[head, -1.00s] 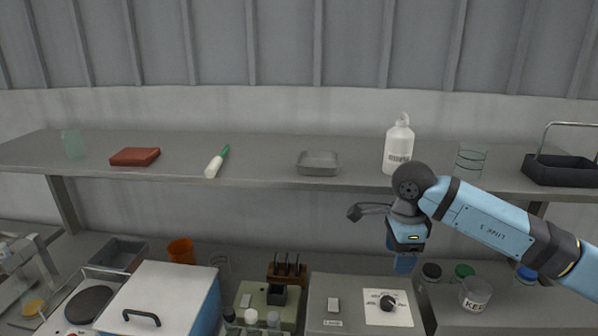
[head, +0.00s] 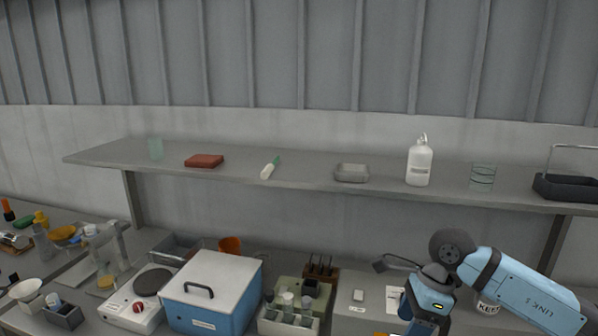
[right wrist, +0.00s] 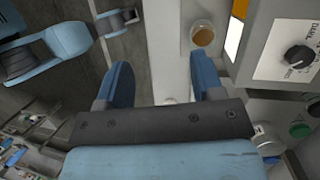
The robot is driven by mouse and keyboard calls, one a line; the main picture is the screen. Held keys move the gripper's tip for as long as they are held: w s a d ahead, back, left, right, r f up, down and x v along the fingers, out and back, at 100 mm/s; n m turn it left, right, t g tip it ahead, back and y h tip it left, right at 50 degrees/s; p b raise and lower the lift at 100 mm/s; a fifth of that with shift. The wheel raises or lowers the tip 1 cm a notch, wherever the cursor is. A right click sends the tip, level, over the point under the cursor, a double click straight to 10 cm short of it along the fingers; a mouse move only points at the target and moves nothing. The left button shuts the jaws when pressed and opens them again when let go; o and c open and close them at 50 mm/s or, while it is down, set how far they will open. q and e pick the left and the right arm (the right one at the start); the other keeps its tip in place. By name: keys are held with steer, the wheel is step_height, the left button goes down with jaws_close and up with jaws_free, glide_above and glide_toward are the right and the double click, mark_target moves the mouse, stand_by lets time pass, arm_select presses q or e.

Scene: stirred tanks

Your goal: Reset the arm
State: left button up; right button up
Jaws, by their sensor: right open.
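My right arm comes in from the right in the head view, its blue-and-black wrist (head: 430,296) low over the bench beside the grey control box. In the right wrist view my right gripper (right wrist: 163,72) has its two blue fingers wide apart with nothing between them. In the head view its fingertips are not clearly seen. My left gripper is not seen in the head view. Blue and dark arm parts, which look like mine, show at the upper left of the right wrist view.
The shelf (head: 320,186) above the bench holds a white bottle (head: 419,164), a metal tray (head: 351,173) and a red block (head: 204,161). On the bench stand a blue box with a white lid (head: 213,290), a hotplate (head: 140,310) and a bottle rack (head: 287,322).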

steer(key=s+a+m+t+y+p, duration=0.1)
steer(key=s+a+m+t+y, duration=0.5)
steer(key=a+m+y, duration=1)
steer(key=s+d+f+m+t+h+p, duration=0.1)
steer(key=d+f+m+t+h, duration=0.4)
steer(key=m, duration=0.6)
steer(key=s+d+f+m+t+h, duration=0.25)
steer(key=f+m+t+h, duration=0.35)
steer(key=m, duration=0.5)
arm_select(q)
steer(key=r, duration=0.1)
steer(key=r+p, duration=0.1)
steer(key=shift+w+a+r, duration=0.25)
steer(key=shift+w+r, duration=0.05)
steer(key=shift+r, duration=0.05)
arm_select(e)
steer(key=s+d+f+m+g+h, duration=0.2)
steer(key=s+d+f+m, duration=0.1)
steer(key=s+f+m, duration=0.2)
steer(key=s+d+f+m+g+h, duration=0.3)
steer(key=s+f+m, duration=0.3)
steer(key=f, duration=0.4)
steer(key=shift+s+d+h, duration=0.3)
steer(key=shift+s+d, duration=0.15)
steer(key=shift+s, duration=0.45)
